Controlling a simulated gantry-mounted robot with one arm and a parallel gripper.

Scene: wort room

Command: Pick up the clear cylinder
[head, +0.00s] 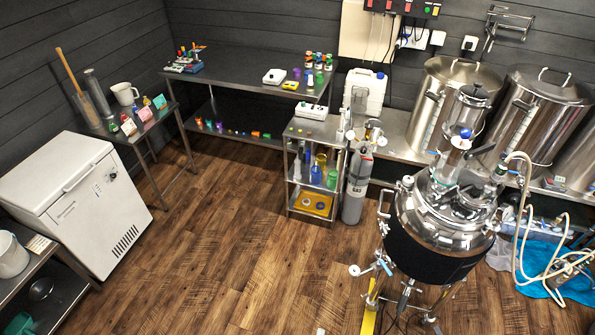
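A tall, narrow, greyish see-through cylinder (98,93) stands on the small metal table (158,118) at the left, leaning slightly in the picture. It looks like the clear cylinder. A clear container (86,110) with a long wooden stick in it stands just to its left, and a white jug (125,93) stands to its right. The cylinder's base is partly hard to make out among these. My gripper is not in view.
Small bottles and cards crowd the table's front. A white chest freezer (75,190) stands before it. A metal bench (250,75) runs along the back wall. A steel kettle (440,215) stands at right. The wooden floor (230,240) is open in the middle.

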